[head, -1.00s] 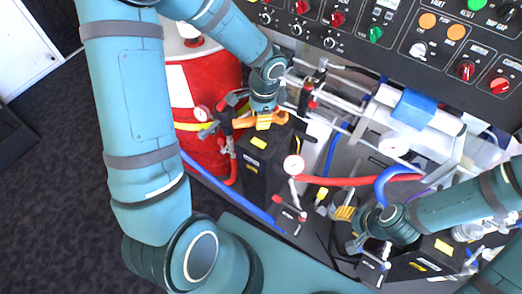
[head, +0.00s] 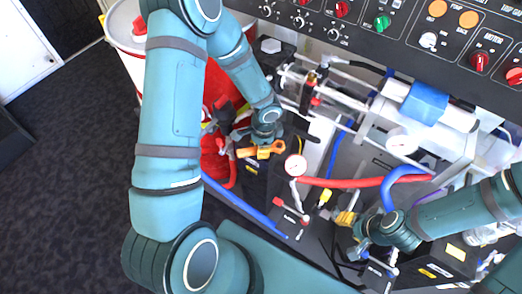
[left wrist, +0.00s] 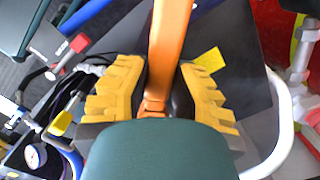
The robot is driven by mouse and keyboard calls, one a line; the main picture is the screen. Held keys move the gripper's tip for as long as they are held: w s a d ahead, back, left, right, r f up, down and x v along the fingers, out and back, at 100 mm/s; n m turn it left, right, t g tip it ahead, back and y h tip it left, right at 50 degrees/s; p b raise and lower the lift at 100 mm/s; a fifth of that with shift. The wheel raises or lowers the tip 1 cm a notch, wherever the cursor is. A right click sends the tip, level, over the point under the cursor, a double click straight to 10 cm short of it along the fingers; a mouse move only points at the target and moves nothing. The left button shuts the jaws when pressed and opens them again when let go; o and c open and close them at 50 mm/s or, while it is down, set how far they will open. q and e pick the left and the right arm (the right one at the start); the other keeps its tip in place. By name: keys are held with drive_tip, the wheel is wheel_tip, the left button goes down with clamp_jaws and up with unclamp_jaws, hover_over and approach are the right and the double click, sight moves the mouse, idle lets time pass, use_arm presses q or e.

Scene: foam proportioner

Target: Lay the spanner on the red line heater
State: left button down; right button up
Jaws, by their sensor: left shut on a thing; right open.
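The orange spanner (head: 262,150) is gripped in my left gripper (head: 264,147). In the left wrist view its orange shaft (left wrist: 169,45) runs up between the two yellow-padded fingers (left wrist: 160,95). Below it is a black box with a yellow label (head: 257,182), beside the red hose and red drum; I take it for the red line heater. Its dark top (left wrist: 240,65) shows behind the fingers in the left wrist view. I cannot tell whether the spanner touches it. My right gripper (head: 352,234) is open and empty at the lower right, near another black box (head: 435,262).
A pressure gauge (head: 295,166) stands just right of the spanner. Red hose (head: 345,183) and blue hose (head: 240,207) run close by. The red drum (head: 214,95) is behind my left arm. A control panel (head: 400,30) spans the top. Dark floor at left is free.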

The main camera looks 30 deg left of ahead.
use_arm(q)
drive_tip(key=shift+f, duration=0.6)
drive_tip(key=shift+f, duration=0.1)
drive_tip(key=c, duration=0.9)
unclamp_jaws()
drive_tip(key=shift+c, duration=0.2)
